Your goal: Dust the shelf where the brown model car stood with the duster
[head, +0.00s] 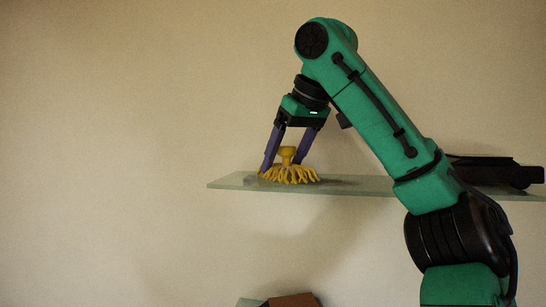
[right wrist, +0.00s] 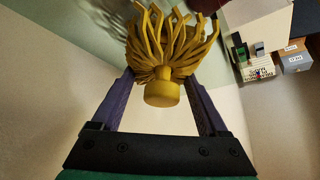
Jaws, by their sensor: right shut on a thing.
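The yellow duster (head: 289,174) has a knob handle and a spread of thick strands. My right gripper (head: 284,162) is shut on its handle from above. The strands are at the top surface of the pale glass-like shelf (head: 232,181), near its left end, and appear to touch it. In the right wrist view the duster (right wrist: 163,45) sits between the purple fingers, with the shelf (right wrist: 88,18) beyond the strands. No brown model car shows on the visible part of the shelf. My left gripper is not in view.
A long dark object (head: 500,172) lies on the shelf's right part, partly behind my right arm. Below the shelf, a brown thing (head: 295,300) shows at the bottom edge. The right wrist view shows small boxes (right wrist: 295,57) off to the right. The wall at left is bare.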

